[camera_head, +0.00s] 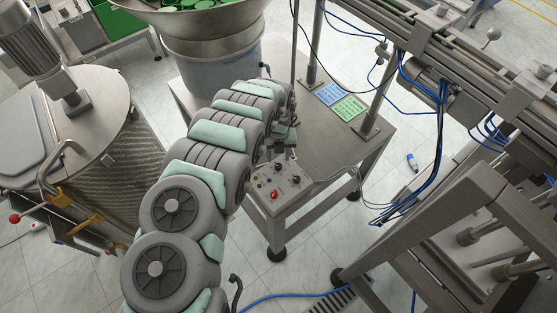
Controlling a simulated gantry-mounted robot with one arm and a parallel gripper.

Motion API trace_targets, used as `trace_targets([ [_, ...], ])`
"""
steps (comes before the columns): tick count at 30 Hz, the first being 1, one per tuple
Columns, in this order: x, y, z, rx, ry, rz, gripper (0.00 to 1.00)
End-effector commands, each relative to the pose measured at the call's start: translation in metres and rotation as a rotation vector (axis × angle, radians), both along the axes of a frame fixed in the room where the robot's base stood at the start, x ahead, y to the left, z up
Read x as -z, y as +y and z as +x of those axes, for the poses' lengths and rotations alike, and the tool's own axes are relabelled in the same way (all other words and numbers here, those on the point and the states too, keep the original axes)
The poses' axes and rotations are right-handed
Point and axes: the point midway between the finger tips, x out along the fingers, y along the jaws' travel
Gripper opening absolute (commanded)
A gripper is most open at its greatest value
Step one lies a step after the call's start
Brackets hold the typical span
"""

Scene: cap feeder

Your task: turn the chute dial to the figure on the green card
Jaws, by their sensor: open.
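A grey control box (280,186) is fixed at the front edge of the steel table. Its sloped face carries a red knob (275,195) and small dark knobs, one at the upper left (278,167) and one at the right (296,179). I cannot tell which is the chute dial; their markings are too small to read. The green card (349,108) lies flat on the table beside a blue card (330,94); its figure is not readable. My gripper (289,152) is open, just above and behind the box, partly hidden by my arm, and apart from the knobs.
The steel table (325,140) has bare room between the box and the cards. A metal post (380,85) stands right of the cards. A feeder bowl (200,25) stands behind, a steel drum (85,110) left. Conveyor framing and blue hoses (440,130) crowd the right.

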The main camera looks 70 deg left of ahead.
Motion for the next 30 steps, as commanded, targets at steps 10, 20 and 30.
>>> trace_targets([
  [10,-0.047,0.001,0.0,0.0,0.001,-0.001,0.46],
  [20,-0.054,-0.001,0.0,0.0,0.001,-0.002,0.46],
  [30,-0.054,-0.001,0.0,0.0,0.001,-0.002,0.46],
])
